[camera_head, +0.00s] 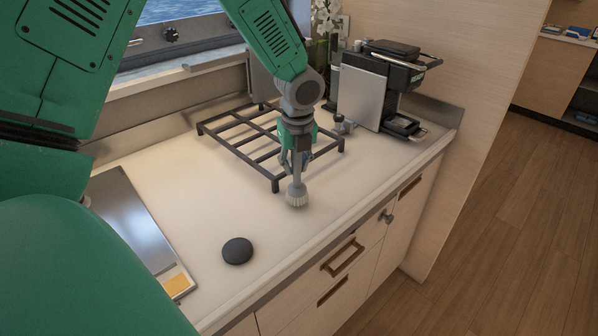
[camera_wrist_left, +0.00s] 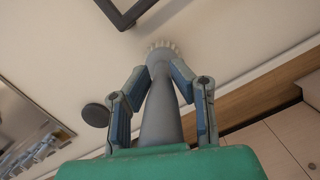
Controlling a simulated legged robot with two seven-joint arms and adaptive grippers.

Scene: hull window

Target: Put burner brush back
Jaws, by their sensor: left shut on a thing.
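The burner brush (camera_head: 297,196) has a grey handle and pale bristles. My left gripper (camera_head: 296,168) is shut on its handle and holds it roughly upright, bristles down, over the counter in front of the black grate. I cannot tell whether the bristles touch the counter. In the left wrist view the brush (camera_wrist_left: 160,105) runs between the two fingers of the left gripper (camera_wrist_left: 163,85), with its bristles at the far end. My right gripper is not in view.
The black grate (camera_head: 232,150) lies on the white counter (camera_head: 185,187). A round black disc (camera_head: 237,251) lies nearer the front. A metal panel (camera_head: 125,215) is at left. A black and silver appliance (camera_head: 375,85) stands at the back right. The front counter is mostly clear.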

